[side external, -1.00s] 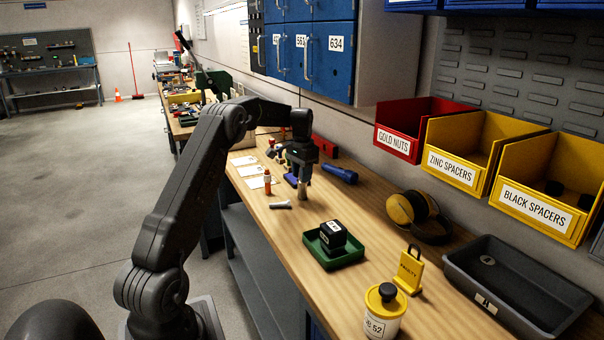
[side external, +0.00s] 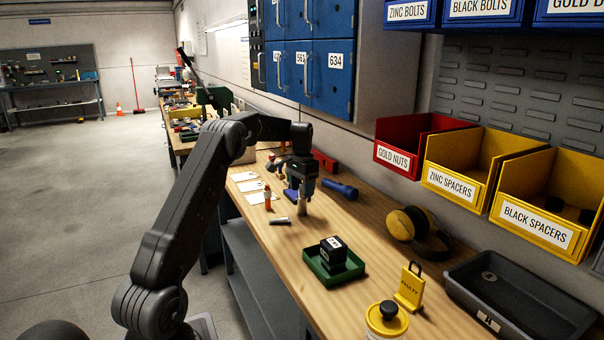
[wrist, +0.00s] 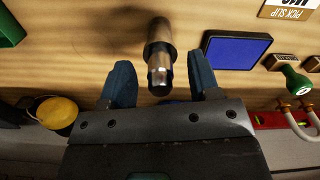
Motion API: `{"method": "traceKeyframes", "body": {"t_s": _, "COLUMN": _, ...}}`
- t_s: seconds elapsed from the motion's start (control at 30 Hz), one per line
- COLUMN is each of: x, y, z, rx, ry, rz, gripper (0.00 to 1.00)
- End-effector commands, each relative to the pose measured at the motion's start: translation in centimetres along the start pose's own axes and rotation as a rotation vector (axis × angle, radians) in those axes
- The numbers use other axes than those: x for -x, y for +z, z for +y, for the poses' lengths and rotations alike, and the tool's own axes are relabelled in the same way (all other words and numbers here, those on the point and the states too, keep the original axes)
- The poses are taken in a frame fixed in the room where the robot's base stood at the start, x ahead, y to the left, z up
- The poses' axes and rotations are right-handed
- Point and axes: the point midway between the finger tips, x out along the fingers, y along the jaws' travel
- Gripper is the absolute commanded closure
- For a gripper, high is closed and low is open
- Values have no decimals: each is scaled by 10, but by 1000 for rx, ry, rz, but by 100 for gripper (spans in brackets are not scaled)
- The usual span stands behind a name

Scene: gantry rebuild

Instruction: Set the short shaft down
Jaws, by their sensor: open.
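In the side external view my gripper (side external: 303,203) points straight down at the bench.
A small grey cylinder (side external: 280,220) lies close by on the left. A blue pad (wrist: 236,52) lies beside the shaft. A blue torch (side external: 340,189) is to the right. A green tray (side external: 334,268) with a black block stands nearer the camera, with clear bench between.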

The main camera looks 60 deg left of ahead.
Motion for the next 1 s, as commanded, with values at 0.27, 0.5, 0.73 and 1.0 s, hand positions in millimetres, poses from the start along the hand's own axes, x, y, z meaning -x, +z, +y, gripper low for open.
{"method": "traceKeyframes", "body": {"t_s": 0.27, "x": 57, "y": -1, "z": 0, "rx": 0, "ry": -3, "rz": 5, "gripper": 44}}
{"method": "traceKeyframes", "body": {"t_s": 0.5, "x": 99, "y": -1, "z": 0, "rx": 0, "ry": -2, "rz": 2, "gripper": 44}}
{"method": "traceKeyframes", "body": {"t_s": 0.73, "x": 117, "y": 0, "z": 5, "rx": -3, "ry": -3, "rz": 5, "gripper": 44}}
{"method": "traceKeyframes", "body": {"t_s": 1.0, "x": 170, "y": 19, "z": 107, "rx": -51, "ry": -41, "rz": 94, "gripper": 44}}
